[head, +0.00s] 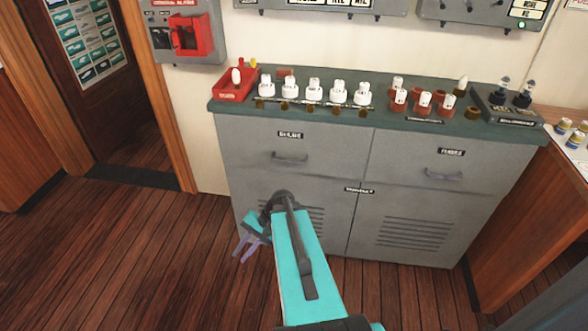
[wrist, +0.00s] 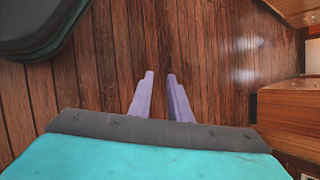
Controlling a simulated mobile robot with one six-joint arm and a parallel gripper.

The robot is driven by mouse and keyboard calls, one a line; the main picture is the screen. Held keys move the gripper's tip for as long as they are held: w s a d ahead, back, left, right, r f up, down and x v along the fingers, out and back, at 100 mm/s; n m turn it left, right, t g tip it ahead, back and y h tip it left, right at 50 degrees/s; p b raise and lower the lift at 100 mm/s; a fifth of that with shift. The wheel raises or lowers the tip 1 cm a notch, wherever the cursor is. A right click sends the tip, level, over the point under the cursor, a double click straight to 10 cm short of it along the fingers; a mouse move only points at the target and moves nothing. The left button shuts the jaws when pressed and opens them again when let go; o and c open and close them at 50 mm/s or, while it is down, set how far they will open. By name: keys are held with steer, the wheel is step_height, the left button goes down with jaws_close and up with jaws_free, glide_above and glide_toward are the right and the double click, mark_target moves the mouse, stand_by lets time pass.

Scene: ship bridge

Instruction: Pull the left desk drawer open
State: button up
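The left drawer (head: 333,157) is the upper left front of a grey cabinet desk in the head view. It is shut flush, with a small dark label above a grey bar handle (head: 289,157). My gripper (head: 241,256) has pale purple fingers and hangs low, below the drawer and left of my teal arm, near the cabinet's lower left door. The wrist view also shows my gripper (wrist: 159,76), with a clear gap and nothing between its fingers. It points at the plank floor; neither drawer nor handle shows there.
The right drawer (head: 430,170) is shut, with louvred doors below both drawers. The green desktop (head: 300,110) carries a red tray (head: 236,87) and several white and red-brown pieces. The plank floor (head: 110,250) left of the desk is clear. Wooden furniture (head: 530,210) stands at right.

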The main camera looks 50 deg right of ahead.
steer(key=w+d+r+m+t+b, duration=0.2)
steer(key=d+r+t, duration=0.15)
steer(key=d, duration=0.45)
steer(key=m+t+h+b, duration=0.4)
steer(key=m+t+b, duration=0.3)
steer(key=t+b, duration=0.2)
glide_toward(298, 161)
steer(key=s+r, duration=0.1)
steer(key=s, duration=0.2)
steer(key=shift+w+d+g, duration=0.2)
steer(key=shift+d+g, duration=0.05)
steer(key=shift+d, duration=0.05)
steer(key=shift+w, duration=0.1)
steer(key=b+x, duration=0.1)
steer(key=x, duration=1.2)
steer(key=shift+w+f+b, duration=0.15)
steer(key=shift+w+b, duration=0.15)
steer(key=shift+c, duration=0.4)
